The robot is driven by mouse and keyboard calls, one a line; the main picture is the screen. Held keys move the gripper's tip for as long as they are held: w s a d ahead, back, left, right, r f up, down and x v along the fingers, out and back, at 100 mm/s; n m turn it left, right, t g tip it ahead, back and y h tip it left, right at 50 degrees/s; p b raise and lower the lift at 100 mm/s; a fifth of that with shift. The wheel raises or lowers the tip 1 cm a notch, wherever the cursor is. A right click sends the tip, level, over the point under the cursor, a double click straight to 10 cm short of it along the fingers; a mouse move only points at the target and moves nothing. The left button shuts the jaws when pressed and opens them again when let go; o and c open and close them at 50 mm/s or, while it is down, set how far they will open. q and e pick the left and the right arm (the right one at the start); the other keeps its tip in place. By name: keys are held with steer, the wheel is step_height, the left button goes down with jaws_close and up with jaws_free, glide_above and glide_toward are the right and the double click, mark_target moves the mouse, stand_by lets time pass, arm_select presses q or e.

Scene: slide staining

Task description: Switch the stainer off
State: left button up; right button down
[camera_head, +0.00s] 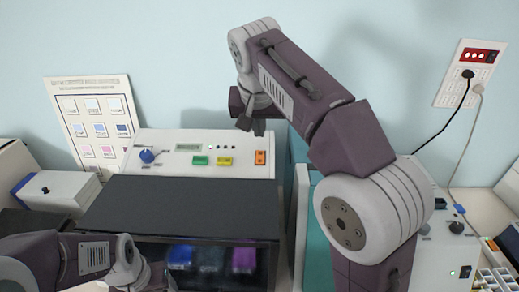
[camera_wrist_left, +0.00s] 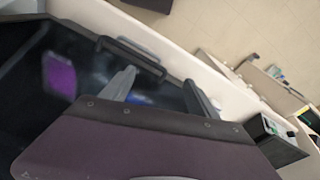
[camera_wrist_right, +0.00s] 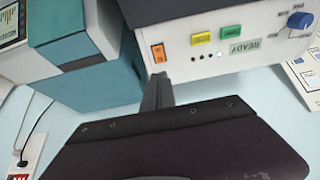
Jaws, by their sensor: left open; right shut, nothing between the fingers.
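The stainer (camera_head: 205,141) is a white box with a dark front hood. Its panel has a blue knob (camera_head: 147,156), a display reading READY (camera_wrist_right: 243,47), a green button (camera_head: 200,160), a yellow button (camera_head: 224,161) and an orange switch (camera_head: 260,157) at the right end. In the right wrist view the orange switch (camera_wrist_right: 158,53) shows clearly. My right gripper (camera_wrist_right: 157,92) is shut and empty, its fingertips close to the switch; whether they touch it I cannot tell. My left gripper (camera_wrist_left: 162,90) is open, near a black handle (camera_wrist_left: 130,55) at the stainer's dark front.
A teal and white machine (camera_wrist_right: 85,55) stands right beside the stainer, near my right arm. A poster (camera_head: 95,120) leans on the wall at left. A wall socket panel (camera_head: 470,73) with cords is at upper right. A white box (camera_head: 55,190) stands at left.

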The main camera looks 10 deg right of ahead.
glide_toward(259, 152)
steer(key=p+x, duration=0.1)
steer(key=x, duration=0.5)
steer(key=shift+s+f, duration=0.15)
steer(key=shift+w+f, duration=0.35)
steer(key=shift+s, duration=0.5)
steer(key=shift+s+a+f+b, duration=0.1)
steer(key=shift+s+a+b, duration=0.05)
steer(key=shift+s+b, duration=0.35)
arm_select(q)
steer(key=shift+w+f, duration=0.2)
steer(key=shift+w, duration=0.2)
arm_select(e)
steer(key=shift+w, duration=0.1)
